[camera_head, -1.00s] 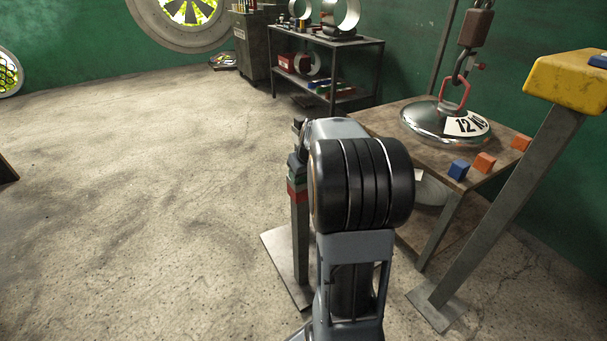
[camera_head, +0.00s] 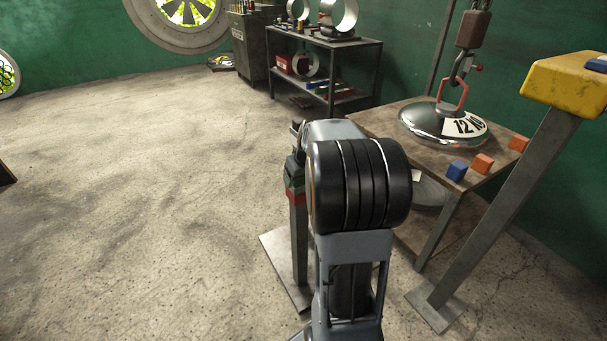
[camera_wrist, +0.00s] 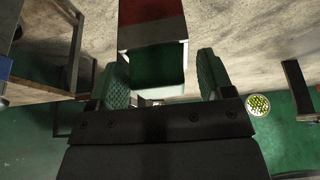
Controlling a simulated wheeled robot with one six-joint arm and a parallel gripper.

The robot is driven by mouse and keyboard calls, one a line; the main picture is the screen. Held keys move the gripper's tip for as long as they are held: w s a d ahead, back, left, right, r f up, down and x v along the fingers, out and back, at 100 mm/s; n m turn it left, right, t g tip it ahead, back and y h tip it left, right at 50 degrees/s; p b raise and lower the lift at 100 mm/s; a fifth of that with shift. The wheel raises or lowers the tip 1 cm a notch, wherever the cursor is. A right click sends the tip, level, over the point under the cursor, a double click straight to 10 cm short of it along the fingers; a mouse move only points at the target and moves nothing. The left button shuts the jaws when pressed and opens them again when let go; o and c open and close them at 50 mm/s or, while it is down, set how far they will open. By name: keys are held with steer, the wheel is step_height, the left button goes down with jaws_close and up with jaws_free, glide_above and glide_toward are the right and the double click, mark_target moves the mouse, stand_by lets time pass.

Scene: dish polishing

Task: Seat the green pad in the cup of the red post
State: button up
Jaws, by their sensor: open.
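The red post (camera_head: 299,240) is a grey upright on a flat plate with a red band (camera_head: 297,198) near its top. The green pad (camera_head: 294,183) shows just above that red band, partly hidden by my arm. In the wrist view the green pad (camera_wrist: 157,70) lies against the red part (camera_wrist: 152,12), with pale metal edges beside it; I cannot tell how deep it sits in the cup. My gripper (camera_wrist: 161,62) is open, its green ribbed fingers on either side of the pad with gaps. In the head view my gripper (camera_head: 294,164) is at the post top, mostly hidden.
A table (camera_head: 390,118) at right bears a round weight (camera_head: 425,120) hanging from a hook, and small blue and orange blocks. A yellow-topped post (camera_head: 565,88) stands nearer at right. A shelf (camera_head: 340,45) is behind. The floor at left is clear.

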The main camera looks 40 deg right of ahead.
steer(key=p+v, duration=0.4)
steer(key=v, duration=0.8)
steer(key=s+a+f, duration=0.2)
steer(key=s+a, duration=0.1)
steer(key=a, duration=0.4)
steer(key=s+a+f+n+g, duration=0.1)
steer(key=s+a+f, duration=0.1)
steer(key=s+a, duration=0.2)
steer(key=s+a+f, duration=0.3)
steer(key=s+a, duration=0.1)
steer(key=a, duration=0.7)
steer(key=shift+s+n+g, duration=0.2)
steer(key=shift+n+g, duration=0.1)
steer(key=shift+r, duration=0.1)
